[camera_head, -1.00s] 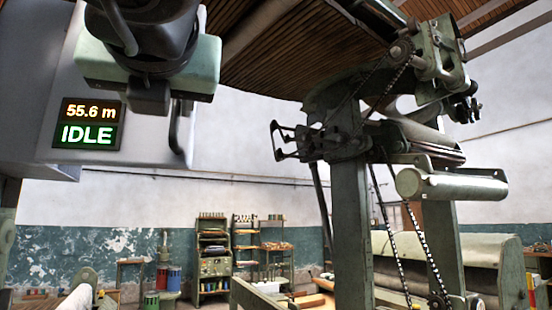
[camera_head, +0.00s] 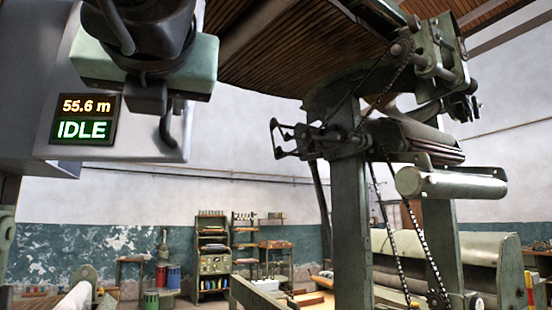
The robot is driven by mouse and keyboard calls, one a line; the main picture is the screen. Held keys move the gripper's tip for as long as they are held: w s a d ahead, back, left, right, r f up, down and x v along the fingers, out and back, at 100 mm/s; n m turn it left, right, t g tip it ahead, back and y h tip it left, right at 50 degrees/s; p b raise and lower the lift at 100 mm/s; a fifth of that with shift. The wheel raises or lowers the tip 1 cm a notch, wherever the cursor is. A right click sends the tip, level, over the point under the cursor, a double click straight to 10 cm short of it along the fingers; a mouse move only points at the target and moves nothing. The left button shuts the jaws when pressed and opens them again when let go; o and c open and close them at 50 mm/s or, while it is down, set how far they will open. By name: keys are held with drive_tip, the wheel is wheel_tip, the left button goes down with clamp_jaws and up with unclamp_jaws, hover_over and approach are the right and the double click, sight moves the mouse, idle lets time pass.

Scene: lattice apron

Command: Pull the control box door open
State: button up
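The control box (camera_head: 25,140) is a pale grey cabinet at the upper left. Its door (camera_head: 105,148) carries a lit display (camera_head: 84,119) reading 55.6 m and IDLE. A dark curved handle (camera_head: 169,130) stands near the door's right edge. My gripper (camera_head: 150,98), with a pale green body and dark fingers, is in front of the door at the handle's upper end. The gripper body hides the upper door and the top of the handle. I cannot tell whether the fingers are closed on the handle.
A green machine frame (camera_head: 350,220) with chains and rollers stands to the right, with open space between it and the box. Shelves (camera_head: 214,245) and colored drums (camera_head: 173,276) are farther back, by the wall.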

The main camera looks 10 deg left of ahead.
drive_tip(key=b+v, duration=0.5)
drive_tip(key=v, duration=1.2)
drive_tip(key=shift+s+d+b, duration=0.15)
drive_tip(key=shift+d+b, duration=0.05)
drive_tip(key=shift+b, duration=0.1)
